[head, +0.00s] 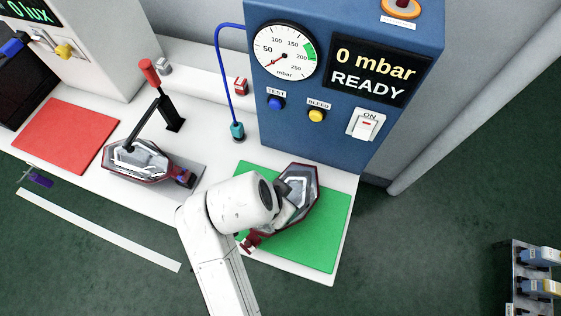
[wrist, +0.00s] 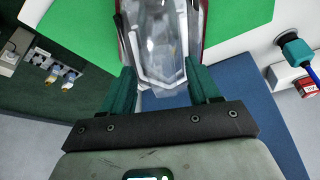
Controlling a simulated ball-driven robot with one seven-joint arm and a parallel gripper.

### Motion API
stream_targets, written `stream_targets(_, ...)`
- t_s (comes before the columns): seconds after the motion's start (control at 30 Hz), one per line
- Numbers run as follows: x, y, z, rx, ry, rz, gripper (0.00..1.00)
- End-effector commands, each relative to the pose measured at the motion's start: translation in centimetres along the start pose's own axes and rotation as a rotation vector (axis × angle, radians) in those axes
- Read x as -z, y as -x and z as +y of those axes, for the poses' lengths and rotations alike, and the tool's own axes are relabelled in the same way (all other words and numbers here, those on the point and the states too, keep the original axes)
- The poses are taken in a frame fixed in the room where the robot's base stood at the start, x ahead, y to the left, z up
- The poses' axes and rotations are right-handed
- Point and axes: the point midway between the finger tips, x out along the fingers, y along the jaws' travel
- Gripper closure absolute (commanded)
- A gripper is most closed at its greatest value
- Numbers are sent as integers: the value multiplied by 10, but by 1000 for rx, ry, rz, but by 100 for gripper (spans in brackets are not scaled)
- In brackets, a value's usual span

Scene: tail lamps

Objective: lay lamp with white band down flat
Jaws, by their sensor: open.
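A tail lamp (head: 304,186) with a dark red rim, a clear lens and a white band is over the green mat (head: 325,228), partly hidden by my arm in the head view. I cannot tell whether it lies flat or is tilted. In the wrist view the clear lens (wrist: 158,40) with its white outline reaches down between the fingers of my gripper (wrist: 162,86). The gripper is open, one finger on each side of the lamp. A second lamp (head: 138,160), also red-rimmed with a pale outline inside, sits in a fixture under a red-handled clamp (head: 150,72).
The blue test box (head: 350,60) stands behind the green mat; its display reads 0 mbar READY. A blue hose (head: 217,60) ends in a teal fitting (head: 237,131). A red mat (head: 65,136) lies at left. A rack (head: 530,275) stands at lower right.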

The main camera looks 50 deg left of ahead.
Motion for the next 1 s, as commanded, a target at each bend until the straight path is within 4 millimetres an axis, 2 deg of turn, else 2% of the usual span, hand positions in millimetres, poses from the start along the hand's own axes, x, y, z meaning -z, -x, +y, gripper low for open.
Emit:
stream_targets(0.17, 1, 18, -1, 5, -1, 3, 39)
stream_targets(0.5, 3, 91, 0, 0, 2, 0, 39)
stream_targets(0.7, 2, 112, 0, -1, 1, 0, 39)
stream_targets(1.0, 1, 122, 0, 0, 1, 1, 39)
